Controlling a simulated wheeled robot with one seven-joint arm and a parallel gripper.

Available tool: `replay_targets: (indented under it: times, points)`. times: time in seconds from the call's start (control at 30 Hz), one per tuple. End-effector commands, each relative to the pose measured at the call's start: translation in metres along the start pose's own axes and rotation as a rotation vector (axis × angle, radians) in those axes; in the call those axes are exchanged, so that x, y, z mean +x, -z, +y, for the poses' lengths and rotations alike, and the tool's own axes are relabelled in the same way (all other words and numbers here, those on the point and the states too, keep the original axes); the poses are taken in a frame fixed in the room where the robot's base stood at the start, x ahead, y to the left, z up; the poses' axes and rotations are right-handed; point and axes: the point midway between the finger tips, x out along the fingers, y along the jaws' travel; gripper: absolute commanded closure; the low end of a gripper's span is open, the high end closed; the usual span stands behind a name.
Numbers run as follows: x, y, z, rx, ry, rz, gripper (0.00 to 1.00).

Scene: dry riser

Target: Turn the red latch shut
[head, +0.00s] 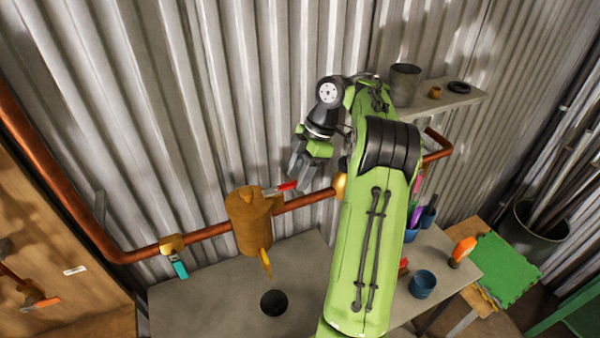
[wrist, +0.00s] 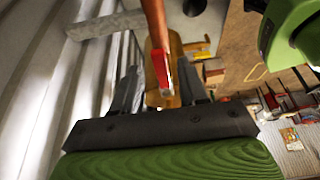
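The red latch (head: 284,187) is a short red lever beside the top of the rusty orange canister (head: 250,222), by the copper pipe (head: 305,200). In the wrist view the red latch (wrist: 161,70) appears between my finger tips, with the canister (wrist: 177,60) behind it. My gripper (head: 303,172) is just above and to the right of the latch in the head view. Its fingers are apart in the wrist view (wrist: 159,82), with gaps on both sides of the latch. I cannot tell whether a finger touches it.
A teal-handled valve (head: 178,262) sits on the pipe to the left. The corrugated wall (head: 210,90) is close behind. A grey bench (head: 200,305) with a dark round hole (head: 273,303) lies below. Blue cups (head: 422,284) stand right of my arm; a shelf (head: 440,103) is at upper right.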

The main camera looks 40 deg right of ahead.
Motion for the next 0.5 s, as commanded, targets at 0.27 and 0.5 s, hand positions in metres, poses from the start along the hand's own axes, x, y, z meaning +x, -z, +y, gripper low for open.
replay_targets:
  times: [0.27,0.5]
  points:
    - [-0.003,0.0,0.0,0.002,0.002,0.002,0.57]
    - [-0.031,-0.001,0.001,0.002,-0.003,0.001,0.57]
